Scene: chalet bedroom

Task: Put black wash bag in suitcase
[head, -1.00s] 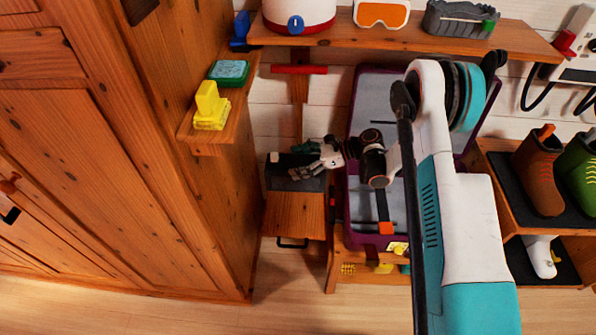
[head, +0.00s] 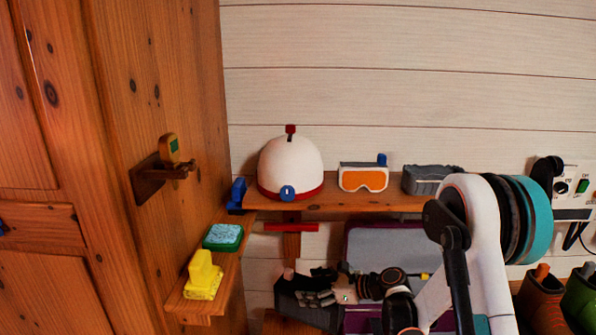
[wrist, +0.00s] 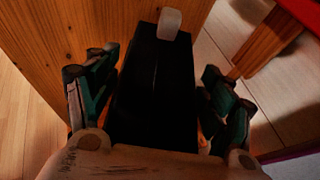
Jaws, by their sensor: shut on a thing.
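The black wash bag (wrist: 155,95) fills the middle of the wrist view, a dark box shape with a pale tab at its far end. My gripper (wrist: 157,105) is shut on it, with one finger on each side. In the head view the bag (head: 303,313) is a dark shape under my gripper (head: 318,287), left of the suitcase. The suitcase (head: 390,247) stands open behind my arm, purple-edged with a grey inside. My arm and the lower picture edge hide much of it.
A shelf (head: 335,203) above holds a white helmet (head: 290,165), orange goggles (head: 362,178) and a grey item. A wooden cabinet (head: 165,80) stands at left, its side ledge bearing a yellow block (head: 203,277) and a green-blue box (head: 222,236). Boots (head: 541,298) stand at lower right.

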